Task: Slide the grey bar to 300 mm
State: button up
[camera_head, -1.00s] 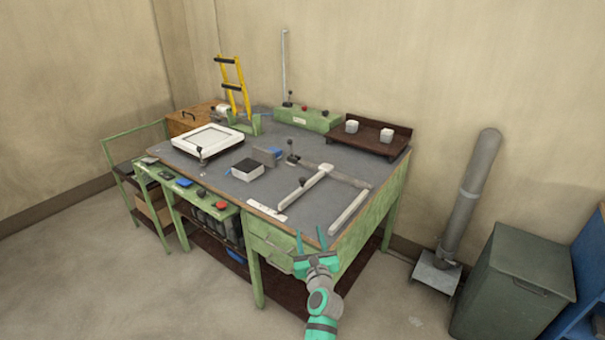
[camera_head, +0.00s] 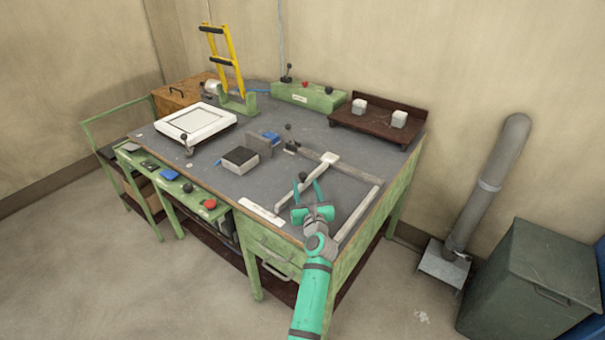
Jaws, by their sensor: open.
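A long grey bar (camera_head: 366,172) lies on the dark bench top, running from beside a black-knobbed clamp (camera_head: 291,146) towards the right edge. A pale rail (camera_head: 284,197) meets it at a light block (camera_head: 330,158) and runs to the front edge. A shorter pale bar (camera_head: 358,214) lies along the right edge. A white label strip (camera_head: 262,213) is at the front edge; its markings are too small to read. My green gripper (camera_head: 307,187) is open and empty, just over the front right of the bench, between the rail and the shorter bar. It looks apart from the grey bar.
A grey block with a black top (camera_head: 240,160) and an upright grey plate (camera_head: 258,145) stand left of the clamp. A white framed tray (camera_head: 195,122), a yellow handled frame (camera_head: 226,65), a green control box (camera_head: 309,95) and a brown shelf (camera_head: 378,132) stand around the bench.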

aim_at(304, 177)
jog(key=shift+w+a, duration=0.15)
jog(key=shift+w, duration=1.05)
jog(key=shift+w+a, duration=0.2)
jog(key=shift+w, duration=0.95)
jog(key=shift+w+a, duration=0.15)
jog(key=shift+w, duration=1.05)
